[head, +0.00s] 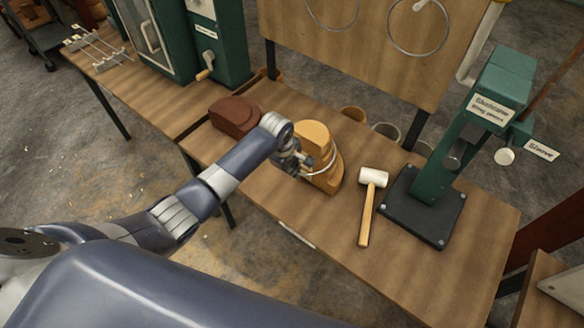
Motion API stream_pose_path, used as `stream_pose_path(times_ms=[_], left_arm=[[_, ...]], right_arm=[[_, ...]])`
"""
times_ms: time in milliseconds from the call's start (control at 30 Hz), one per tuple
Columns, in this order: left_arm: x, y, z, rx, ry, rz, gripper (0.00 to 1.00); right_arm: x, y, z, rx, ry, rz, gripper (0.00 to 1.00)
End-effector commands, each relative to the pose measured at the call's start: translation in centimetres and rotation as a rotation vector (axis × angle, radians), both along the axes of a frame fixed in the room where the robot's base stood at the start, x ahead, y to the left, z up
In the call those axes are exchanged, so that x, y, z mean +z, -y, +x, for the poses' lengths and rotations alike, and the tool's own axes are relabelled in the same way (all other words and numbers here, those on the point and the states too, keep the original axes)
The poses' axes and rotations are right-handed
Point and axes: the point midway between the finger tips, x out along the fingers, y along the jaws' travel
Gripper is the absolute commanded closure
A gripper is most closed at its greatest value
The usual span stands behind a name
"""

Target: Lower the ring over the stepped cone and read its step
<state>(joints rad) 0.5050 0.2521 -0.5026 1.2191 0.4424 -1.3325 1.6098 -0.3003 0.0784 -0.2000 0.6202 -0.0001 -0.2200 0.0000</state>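The pale yellow wooden piece (318,142), seemingly the stepped cone, stands on the workbench in the middle of the head view. A thin silvery ring (333,164) lies around or against its side, partway up; whether it rests on a step is too small to tell. My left gripper (304,163) is at the left side of the cone, with its fingertips at the near-left part of the ring. My wrist and the cone's overlap hide the fingers' closure. My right gripper is not in view.
A mallet (367,205) lies right of the cone. A green press-like stand (436,178) on a black base is further right. A red-brown block (234,117) sits left, behind my arm. Round containers (385,132) stand behind. The bench front (320,222) is clear.

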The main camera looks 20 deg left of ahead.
Motion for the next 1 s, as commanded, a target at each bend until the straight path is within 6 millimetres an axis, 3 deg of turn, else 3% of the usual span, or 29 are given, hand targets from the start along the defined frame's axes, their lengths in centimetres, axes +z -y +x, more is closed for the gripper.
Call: stream_pose_path(times_ms=[400, 833, 867, 933, 1000], left_arm=[[-1.6, 0.1, 0.1, 0.000, -0.052, 0.019, 1.00], [-1.8, 0.1, 0.0, -0.001, -0.060, 0.023, 1.00], [-1.8, 0.1, 0.0, -0.001, -0.060, 0.023, 0.97], [-1.8, 0.1, 0.0, -0.001, -0.060, 0.023, 0.82], [-1.8, 0.1, 0.0, -0.001, -0.060, 0.023, 0.80]], right_arm=[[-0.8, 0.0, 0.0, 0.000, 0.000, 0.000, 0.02], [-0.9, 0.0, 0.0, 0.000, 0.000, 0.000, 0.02], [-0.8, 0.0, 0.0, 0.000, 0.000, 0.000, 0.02], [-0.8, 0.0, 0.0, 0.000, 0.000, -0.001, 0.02], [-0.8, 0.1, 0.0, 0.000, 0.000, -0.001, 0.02]])
